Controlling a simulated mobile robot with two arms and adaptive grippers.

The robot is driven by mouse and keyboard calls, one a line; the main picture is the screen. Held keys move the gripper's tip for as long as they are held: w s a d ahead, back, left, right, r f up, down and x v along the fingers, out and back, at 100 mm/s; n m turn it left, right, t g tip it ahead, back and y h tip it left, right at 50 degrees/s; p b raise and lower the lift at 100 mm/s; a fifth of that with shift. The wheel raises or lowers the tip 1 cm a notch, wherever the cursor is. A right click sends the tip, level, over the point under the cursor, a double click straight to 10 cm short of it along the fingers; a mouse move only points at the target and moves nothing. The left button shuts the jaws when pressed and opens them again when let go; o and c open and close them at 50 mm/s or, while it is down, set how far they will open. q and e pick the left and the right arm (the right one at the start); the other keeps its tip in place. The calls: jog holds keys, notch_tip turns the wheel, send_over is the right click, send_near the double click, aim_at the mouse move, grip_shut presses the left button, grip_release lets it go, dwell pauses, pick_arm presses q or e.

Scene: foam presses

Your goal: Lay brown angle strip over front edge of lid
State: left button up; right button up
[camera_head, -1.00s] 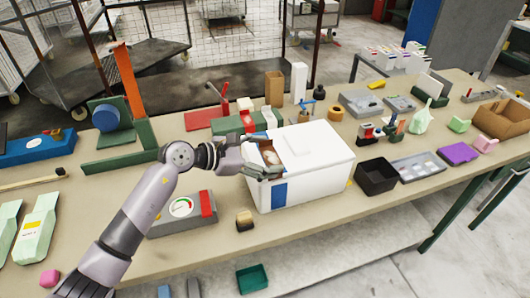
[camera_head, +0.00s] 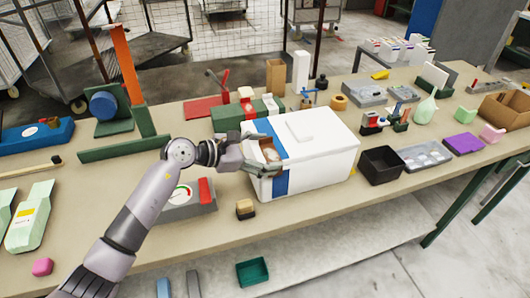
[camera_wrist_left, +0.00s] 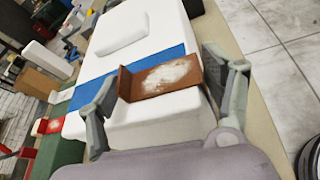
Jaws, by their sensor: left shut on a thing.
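The brown angle strip (camera_head: 268,149) has a pale patch on it. My left gripper (camera_head: 271,155) is shut on it at the left end of the white box (camera_head: 325,175). In the left wrist view the strip (camera_wrist_left: 166,77) lies crosswise between the two fingers of my left gripper (camera_wrist_left: 158,66). One face stands up beside the blue band (camera_wrist_left: 133,62) on the white lid (camera_wrist_left: 160,15). The other face lies over the lid's near end. I cannot tell whether the strip touches the lid. My right gripper is not in view.
A black open bin (camera_head: 381,165) stands right of the box. A green box (camera_head: 232,117) stands behind it. A gauge unit (camera_head: 188,203) and a small tan-and-black block (camera_head: 245,209) lie in front on the table. The table front edge is near.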

pick_arm(q)
jog(key=o, duration=1)
